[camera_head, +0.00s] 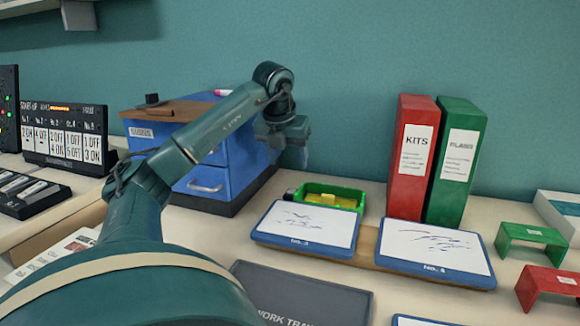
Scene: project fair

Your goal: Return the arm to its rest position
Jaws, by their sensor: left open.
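My left arm comes in from the lower left and reaches over the table toward the blue drawer cabinet. My left gripper (304,158) hangs at the end of the arm, just right of the cabinet and above the table, with nothing seen in it. Its fingers are small and partly dark against the wall. My right gripper is not in view.
The blue drawer cabinet (207,181) stands close behind the arm. A green tray (349,190), two whiteboards (306,224) (433,248), a red binder (410,190) and a green binder (453,190) are to the right. A dark work tray (300,291) lies in front.

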